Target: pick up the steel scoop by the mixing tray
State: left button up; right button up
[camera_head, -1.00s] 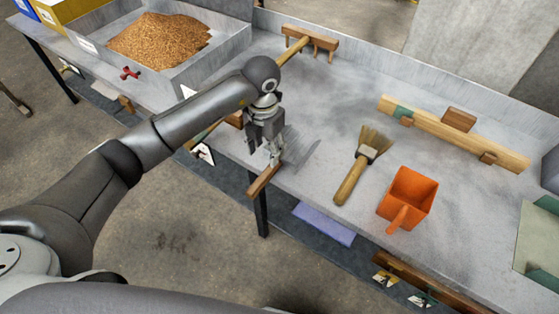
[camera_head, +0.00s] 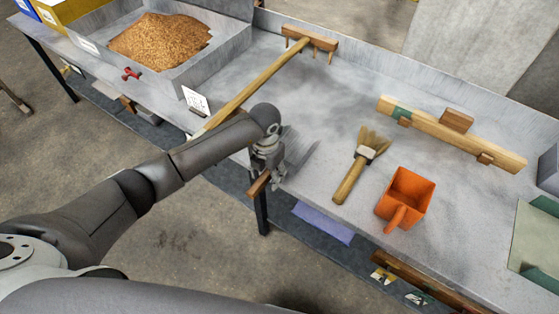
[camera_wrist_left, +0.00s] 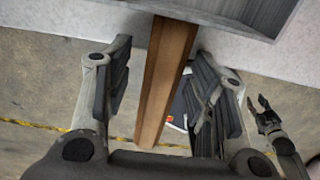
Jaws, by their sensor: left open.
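The steel scoop's wooden handle (camera_head: 259,184) sticks out over the front edge of the bench in the head view. Its steel pan (camera_wrist_left: 235,20) shows at the top of the left wrist view, grey-walled with brown reflections; my left gripper and arm partly hide the scoop in the head view. My left gripper (camera_head: 277,181) is low at the handle. In the left wrist view its fingers (camera_wrist_left: 163,58) are open, one on each side of the handle (camera_wrist_left: 165,75). The mixing tray (camera_head: 222,52), grey and heaped with brown grain, stands at the back left.
A wooden rake (camera_head: 250,88) lies behind my left arm. A brush (camera_head: 352,180), an orange scoop (camera_head: 417,185) and a wooden bar (camera_head: 455,135) lie to the right. A dark jointed part (camera_wrist_left: 268,120), seemingly my right gripper, shows at the wrist view's right.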

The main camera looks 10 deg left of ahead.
pick_arm(q)
grip_shut()
jog(key=shift+r, duration=0.2)
dwell(0.5)
jog(key=shift+r, duration=0.25)
notch_tip(320, 180, up, 2)
jog(key=shift+w+r, duration=0.1)
jog(key=s+r, duration=0.2)
jog(key=s+a+r, duration=0.1)
jog(key=s+r, duration=0.1)
jog(key=r, duration=0.1)
jog(key=shift+b, duration=0.35)
jog(key=s+a+r+b, duration=0.1)
jog(key=s+r, duration=0.4)
jog(key=s, duration=0.5)
jog(key=shift+a, duration=0.65)
jog(key=shift+w, duration=0.1)
